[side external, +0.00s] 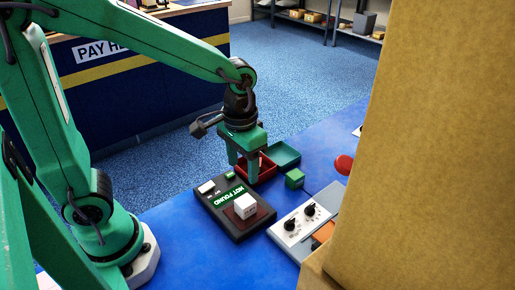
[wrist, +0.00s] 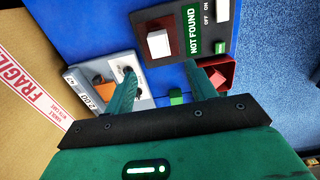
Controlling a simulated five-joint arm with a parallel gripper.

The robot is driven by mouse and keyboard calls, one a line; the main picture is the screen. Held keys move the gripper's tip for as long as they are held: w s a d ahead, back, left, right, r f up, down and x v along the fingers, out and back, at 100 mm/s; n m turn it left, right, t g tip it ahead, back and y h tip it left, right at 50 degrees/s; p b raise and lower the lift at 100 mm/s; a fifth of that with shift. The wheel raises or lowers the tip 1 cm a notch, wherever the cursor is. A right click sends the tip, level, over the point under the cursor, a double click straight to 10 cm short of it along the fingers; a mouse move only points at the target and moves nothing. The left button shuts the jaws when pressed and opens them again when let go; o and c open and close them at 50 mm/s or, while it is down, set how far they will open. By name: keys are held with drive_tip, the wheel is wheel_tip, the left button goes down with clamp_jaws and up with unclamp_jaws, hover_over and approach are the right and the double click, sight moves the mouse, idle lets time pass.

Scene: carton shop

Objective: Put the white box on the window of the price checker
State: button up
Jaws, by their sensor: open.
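The price checker (side external: 229,222) is a dark flat unit on the blue table, with a green "NOT FOUND" display; it also shows in the wrist view (wrist: 181,12). The white box (side external: 244,206) sits on its dark red window (side external: 261,213), and some window shows around it. In the wrist view the white box (wrist: 158,43) lies on the window, beyond my fingertips. My gripper (side external: 243,171) is open and empty, apart from the box, over the back end of the checker near the red tray; its two fingers also show in the wrist view (wrist: 162,83).
A red tray (side external: 266,170) and a green tray (side external: 285,155) stand behind the checker. A green cube (side external: 294,179) is to their right. A pale two-knob panel (side external: 300,228) is right of the checker. A large cardboard carton (side external: 430,150) hides the right side.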

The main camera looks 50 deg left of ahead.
drive_tip(key=s+a+r+t, duration=0.5)
drive_tip(key=s+a+r, duration=0.2)
drive_tip(key=r, duration=0.1)
drive_tip(key=shift+s+a+r+t, duration=0.25)
drive_tip(key=shift+a+r+t, duration=0.05)
